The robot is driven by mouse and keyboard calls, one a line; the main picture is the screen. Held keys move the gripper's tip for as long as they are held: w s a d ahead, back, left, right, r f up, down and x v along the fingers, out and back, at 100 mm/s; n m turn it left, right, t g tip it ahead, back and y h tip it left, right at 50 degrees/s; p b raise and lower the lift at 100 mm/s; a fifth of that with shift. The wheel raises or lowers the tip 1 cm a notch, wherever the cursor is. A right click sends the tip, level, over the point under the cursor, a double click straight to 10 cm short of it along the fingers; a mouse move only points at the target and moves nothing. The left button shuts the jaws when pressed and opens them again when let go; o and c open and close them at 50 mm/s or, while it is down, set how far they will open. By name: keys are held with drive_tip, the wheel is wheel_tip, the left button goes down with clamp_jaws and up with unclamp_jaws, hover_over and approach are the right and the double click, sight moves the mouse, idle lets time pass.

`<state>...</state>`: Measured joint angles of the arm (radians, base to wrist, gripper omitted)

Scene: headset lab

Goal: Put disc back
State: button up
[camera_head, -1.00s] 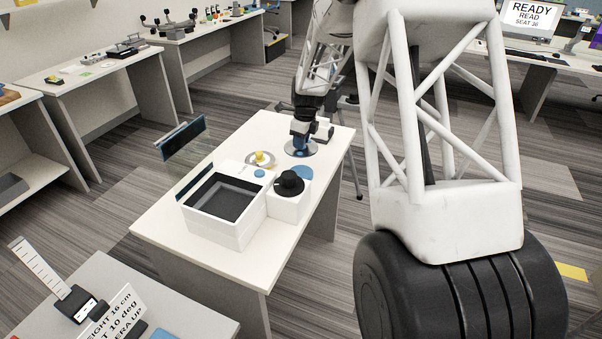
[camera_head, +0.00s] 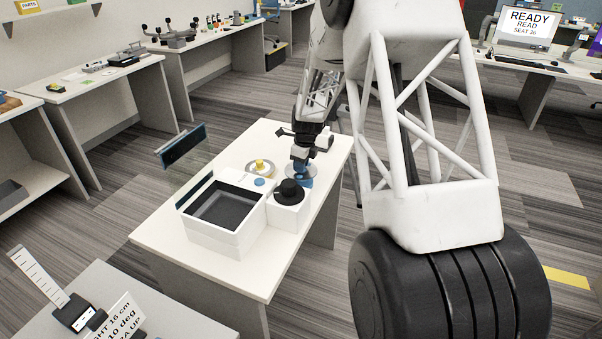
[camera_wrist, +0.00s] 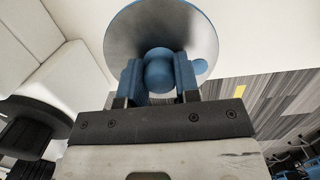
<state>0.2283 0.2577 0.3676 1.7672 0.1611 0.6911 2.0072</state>
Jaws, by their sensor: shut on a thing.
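My gripper (camera_head: 302,162) is over the far right part of the white table, pointing down. It is shut on the blue knob (camera_wrist: 159,72) of a round disc. The disc (camera_wrist: 125,40) has a shiny grey face and a blue edge in the wrist view, with a small blue tab at its right. In the head view the disc (camera_head: 291,171) is just behind the black dial. Blue shows directly below it, where the flat blue round pad (camera_head: 304,183) lies, mostly hidden. I cannot tell whether disc and pad touch.
A white unit with a dark open basin (camera_head: 225,208) stands on the table (camera_head: 165,235). Its side box carries a black dial (camera_head: 289,191), close to the disc. A blue button (camera_head: 260,183) and a round plate with a yellow knob (camera_head: 260,167) are nearby. The table's right edge is close.

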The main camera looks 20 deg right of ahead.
drive_tip(key=shift+f, duration=0.1)
drive_tip(key=shift+f, duration=1.75)
drive_tip(key=shift+f, duration=0.1)
drive_tip(key=o, duration=1)
drive_tip(key=r, duration=0.8)
drive_tip(key=s+d+r, duration=0.1)
drive_tip(key=r, duration=0.3)
drive_tip(key=shift+r, duration=0.1)
